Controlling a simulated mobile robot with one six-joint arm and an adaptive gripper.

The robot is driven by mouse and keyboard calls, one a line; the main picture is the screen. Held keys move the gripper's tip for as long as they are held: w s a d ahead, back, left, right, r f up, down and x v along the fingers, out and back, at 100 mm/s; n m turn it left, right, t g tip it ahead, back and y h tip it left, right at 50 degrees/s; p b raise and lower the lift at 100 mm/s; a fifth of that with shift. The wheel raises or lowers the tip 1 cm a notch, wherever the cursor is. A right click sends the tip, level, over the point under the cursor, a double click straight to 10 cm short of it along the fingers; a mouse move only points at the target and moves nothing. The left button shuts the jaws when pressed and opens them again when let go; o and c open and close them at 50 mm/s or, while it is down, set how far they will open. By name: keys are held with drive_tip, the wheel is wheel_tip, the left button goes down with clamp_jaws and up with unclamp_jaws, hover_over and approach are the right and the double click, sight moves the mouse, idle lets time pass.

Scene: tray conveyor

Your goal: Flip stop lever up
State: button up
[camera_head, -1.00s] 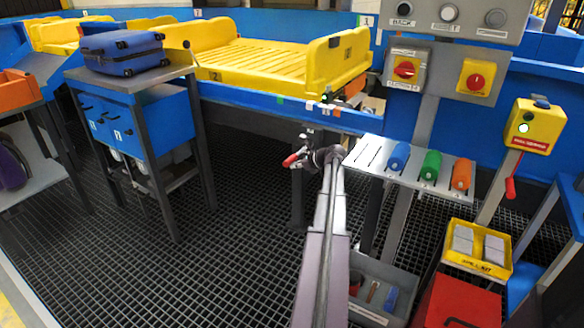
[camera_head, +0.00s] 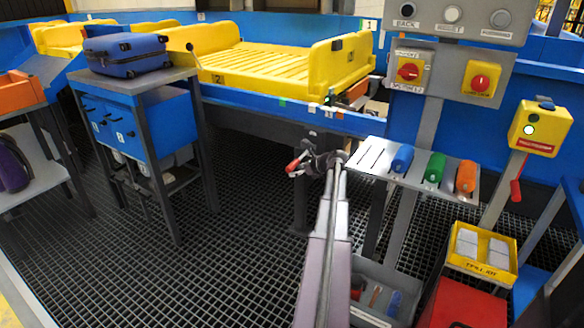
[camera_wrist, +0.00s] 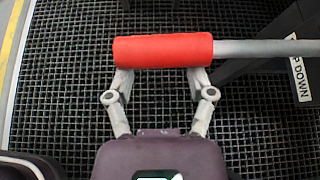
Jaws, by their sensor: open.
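The stop lever has a red grip (camera_wrist: 162,51) on a grey rod (camera_wrist: 265,47) that runs to the right in the wrist view. It lies level across that picture. My gripper (camera_wrist: 161,74) is open, its two fingers spread at the lower edge of the red grip. The fingertips are partly hidden by the grip, so I cannot tell whether they touch it. In the head view the red grip (camera_head: 293,166) shows small at my gripper (camera_head: 308,163), below the blue conveyor frame. The lever's pivot is hidden.
A label ending in "P DOWN" (camera_wrist: 299,79) is on a dark post beside the rod. A shelf (camera_head: 375,157) with blue, green and orange cylinders stands right of my arm. A blue cabinet (camera_head: 120,128) stands left. Open grating floor (camera_head: 240,240) lies between.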

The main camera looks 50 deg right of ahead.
drive_tip(key=f+b, duration=0.1)
drive_tip(key=f, duration=0.1)
drive_tip(key=n+g+h+b, duration=0.5)
drive_tip(key=n+g+h, duration=0.5)
drive_tip(key=n+h, duration=0.95)
approach(296, 160)
drive_tip(key=a, duration=0.7)
drive_tip(key=shift+r+y, duration=0.45)
drive_tip(key=shift+r, duration=0.05)
drive_tip(key=shift+s+d+n, duration=0.15)
drive_tip(key=shift+n, duration=0.1)
drive_tip(key=d, duration=0.9)
drive_tip(key=w+d, duration=0.1)
drive_tip(key=d, duration=0.3)
drive_tip(key=shift+d, duration=0.3)
